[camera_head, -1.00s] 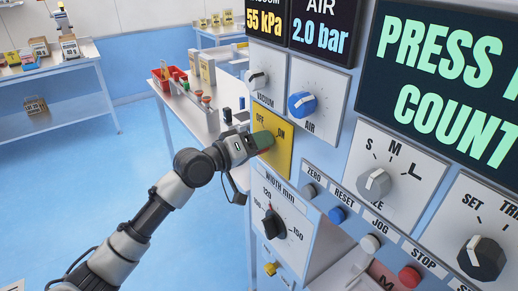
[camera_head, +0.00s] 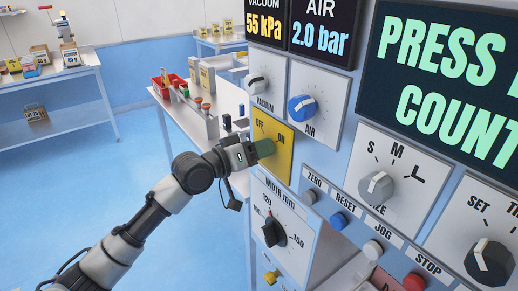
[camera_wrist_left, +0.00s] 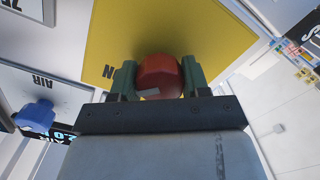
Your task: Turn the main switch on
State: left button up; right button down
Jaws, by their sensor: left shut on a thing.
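The main switch is a yellow plate (camera_head: 283,160) marked OFF and ON on the machine front. Its red knob (camera_wrist_left: 160,77) shows in the left wrist view, with a pale mark on it. My left gripper (camera_head: 264,148) is at the plate, and its green fingers hide the knob in the head view. In the left wrist view the left gripper (camera_wrist_left: 160,80) has one finger on each side of the knob and is shut on it. Which word the knob points to I cannot tell. My right gripper is not in view.
The AIR knob (camera_head: 301,108) and VACUUM knob (camera_head: 255,83) sit above the plate. The WIDTH MM dial (camera_head: 273,232) is below it. ZERO, RESET, JOG and STOP buttons line the right. A table with red bins (camera_head: 160,85) stands behind the arm.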

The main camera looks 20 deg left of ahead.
pick_arm(q)
jog(key=o, duration=0.8)
jog(key=shift+f, duration=0.2)
jog(key=shift+o, duration=0.7)
jog(key=shift+r, duration=0.1)
jog(key=b+v, duration=0.3)
jog(key=v, duration=0.7)
jog(key=shift+s+a, duration=0.2)
jog(key=shift+s, duration=0.15)
